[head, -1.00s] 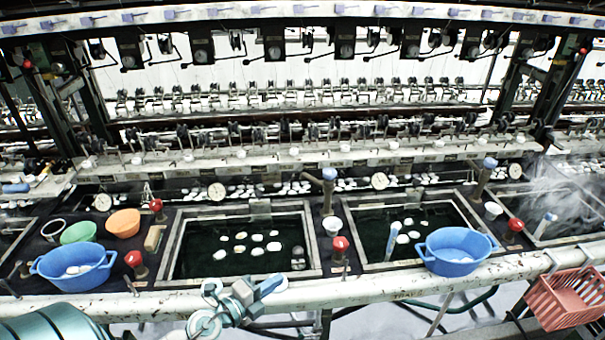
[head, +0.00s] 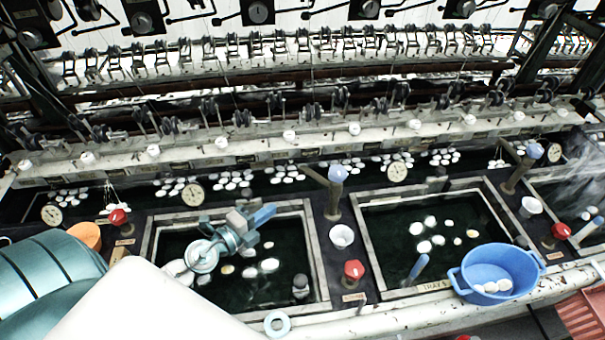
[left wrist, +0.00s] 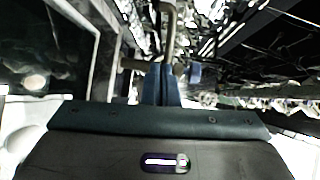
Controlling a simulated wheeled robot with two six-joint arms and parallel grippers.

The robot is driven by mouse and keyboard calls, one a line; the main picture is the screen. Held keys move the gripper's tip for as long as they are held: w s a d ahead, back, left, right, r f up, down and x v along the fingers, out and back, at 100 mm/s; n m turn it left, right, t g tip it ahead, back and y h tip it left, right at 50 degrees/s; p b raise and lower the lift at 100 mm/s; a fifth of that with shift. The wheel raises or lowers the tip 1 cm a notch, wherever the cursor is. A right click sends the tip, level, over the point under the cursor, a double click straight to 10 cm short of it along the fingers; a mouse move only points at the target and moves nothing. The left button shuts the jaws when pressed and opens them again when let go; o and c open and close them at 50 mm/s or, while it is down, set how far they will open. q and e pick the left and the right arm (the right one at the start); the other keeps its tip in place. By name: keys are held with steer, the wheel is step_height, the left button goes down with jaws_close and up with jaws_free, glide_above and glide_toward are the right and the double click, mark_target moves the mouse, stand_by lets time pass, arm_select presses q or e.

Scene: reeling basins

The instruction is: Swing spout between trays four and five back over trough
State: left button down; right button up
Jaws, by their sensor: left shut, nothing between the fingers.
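The spout (head: 334,200) stands on the dark deck between two trays, a grey post with a blue knob on top. Its thin arm reaches from the knob to the left and slightly back. The left tray (head: 316,262) and the right tray (head: 362,240), whose front label seems to read "TRAY 5", hold dark water and white cocoons. The trough (head: 262,187) with cocoons runs behind them. My left gripper (head: 264,216) is shut and empty above the left tray, left of the spout and apart from it. In the left wrist view its blue fingers (left wrist: 161,85) are together, with a bent pipe (left wrist: 168,35) beyond. My right gripper is out of view.
A white cup (head: 342,237) and a red knob (head: 354,270) stand in front of the spout. A blue basin (head: 498,272) with cocoons sits at the right tray's front corner. A round gauge (head: 397,171) and another spout (head: 520,170) are to the right.

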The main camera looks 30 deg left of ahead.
arm_select(q)
steer(key=w, duration=0.1)
steer(key=p, duration=0.2)
glide_toward(319, 180)
steer(key=w+f, duration=0.2)
steer(key=w, duration=0.3)
steer(key=shift+w+a+p, duration=0.25)
steer(key=shift+w+p, duration=0.1)
steer(key=shift+w, duration=0.55)
